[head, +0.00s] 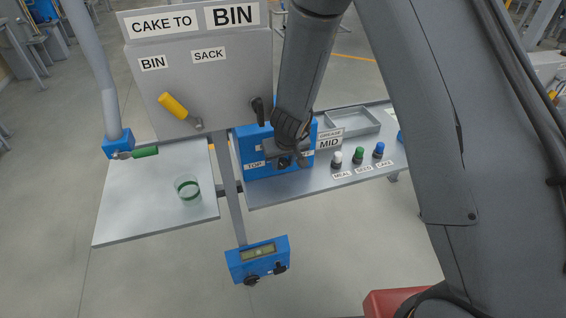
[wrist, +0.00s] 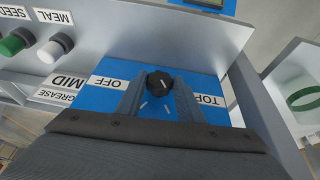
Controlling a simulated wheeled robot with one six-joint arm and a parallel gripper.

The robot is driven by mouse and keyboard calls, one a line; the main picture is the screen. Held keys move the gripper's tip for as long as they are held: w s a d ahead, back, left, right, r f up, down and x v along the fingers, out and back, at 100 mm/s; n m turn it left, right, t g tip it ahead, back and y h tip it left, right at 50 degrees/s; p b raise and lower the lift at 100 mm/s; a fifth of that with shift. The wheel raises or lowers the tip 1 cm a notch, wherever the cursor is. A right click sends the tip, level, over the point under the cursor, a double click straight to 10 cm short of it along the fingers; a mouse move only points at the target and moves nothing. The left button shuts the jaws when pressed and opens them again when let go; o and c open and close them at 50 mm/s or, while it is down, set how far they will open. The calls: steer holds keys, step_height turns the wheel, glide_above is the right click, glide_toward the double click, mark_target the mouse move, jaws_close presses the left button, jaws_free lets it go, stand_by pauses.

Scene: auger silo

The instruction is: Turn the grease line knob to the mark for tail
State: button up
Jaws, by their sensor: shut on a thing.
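The grease line knob (wrist: 160,82) is black with a white line and sits on a blue box (wrist: 210,83). The box has labels TOP (wrist: 207,100) and OFF (wrist: 109,82) on either side of the knob, with small white ticks near it. No label for tail can be read; part of the box face is hidden by my gripper. My gripper (wrist: 160,92) is shut on the knob, one finger on each side. In the head view my gripper (head: 284,152) covers most of the box front. A sign (head: 329,139) beside the box reads GREASE MID.
Meal, seed and cake buttons (head: 359,155) stand right of the box, before a grey tray (head: 352,122). A cabinet with a yellow lever (head: 173,106) stands behind left. A green-banded glass (head: 187,189) sits on the left table (head: 130,215). A blue display box (head: 258,260) hangs below.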

steer(key=shift+w+d+f+y+b, duration=0.15)
steer(key=shift+f+y+b, duration=0.2)
steer(key=shift+b, duration=3.2)
steer(key=y+b, duration=0.2)
steer(key=b, duration=0.9)
steer(key=shift+d+m+g, duration=0.15)
steer(key=shift+m+g, duration=0.25)
steer(key=y+b, duration=0.2)
steer(key=b, duration=0.5)
steer(key=shift+d+g, duration=0.2)
steer(key=shift+g, duration=0.1)
steer(key=shift+y+b, duration=0.25)
steer(key=shift+b, duration=0.9)
steer(key=y+b, duration=0.1)
steer(key=b, duration=0.1)
steer(key=m+y+b, duration=0.1)
steer(key=b, duration=0.2)
steer(key=shift+d+f, duration=0.15)
steer(key=shift+d, duration=0.1)
steer(key=g+y+b, duration=0.1)
steer(key=y+b, duration=0.2)
steer(key=b, duration=0.1)
steer(key=shift+w+d+f+m+b, duration=0.1)
steer(key=shift+d+m+b, duration=0.05)
steer(key=shift+m+b, duration=0.2)
steer(key=shift+y, duration=0.4)
